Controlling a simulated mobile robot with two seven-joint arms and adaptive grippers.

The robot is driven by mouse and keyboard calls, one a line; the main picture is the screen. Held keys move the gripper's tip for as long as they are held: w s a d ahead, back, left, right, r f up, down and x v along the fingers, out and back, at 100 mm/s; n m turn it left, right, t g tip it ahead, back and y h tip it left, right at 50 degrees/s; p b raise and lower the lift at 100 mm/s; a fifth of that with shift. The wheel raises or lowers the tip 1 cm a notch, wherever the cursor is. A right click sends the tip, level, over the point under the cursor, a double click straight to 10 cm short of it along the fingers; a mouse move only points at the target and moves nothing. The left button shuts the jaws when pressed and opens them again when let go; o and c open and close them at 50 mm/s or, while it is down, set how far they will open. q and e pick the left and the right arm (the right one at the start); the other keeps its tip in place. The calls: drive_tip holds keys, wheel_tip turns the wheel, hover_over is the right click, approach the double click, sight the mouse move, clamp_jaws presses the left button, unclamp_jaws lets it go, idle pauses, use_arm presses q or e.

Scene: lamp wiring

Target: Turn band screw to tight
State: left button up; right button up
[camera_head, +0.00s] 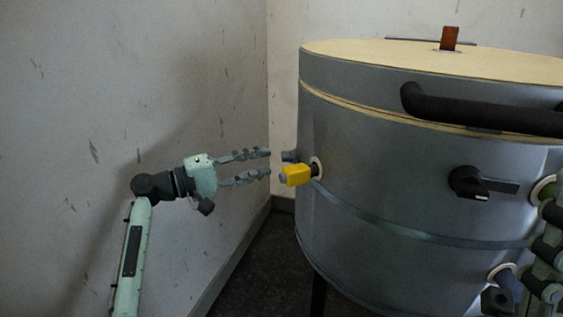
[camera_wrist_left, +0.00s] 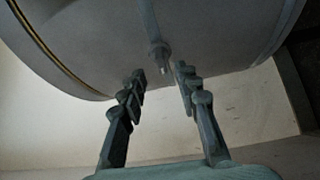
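The band screw (camera_wrist_left: 160,52) shows in the left wrist view as a small grey metal piece at the end of the metal band (camera_wrist_left: 146,18) on the drum. In the head view the band (camera_head: 425,235) circles the grey drum-shaped kiln (camera_head: 400,190). My left gripper (camera_head: 268,164) is open and empty, its fingers pointing right at the kiln's left side. In the left wrist view the screw lies just beyond the gap between the fingertips (camera_wrist_left: 158,72), apart from them. Part of my right arm or gripper (camera_head: 545,262) shows at the right edge, cut off.
A yellow plug (camera_head: 297,175) sticks out of the kiln near my left fingertips. A dark handle (camera_head: 480,112) and a black knob (camera_head: 468,183) are on the kiln front. Walls stand behind and left. Open space lies left of the kiln.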

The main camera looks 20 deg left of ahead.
sight(289, 156)
use_arm(q)
drive_tip(key=shift+x, duration=2.7)
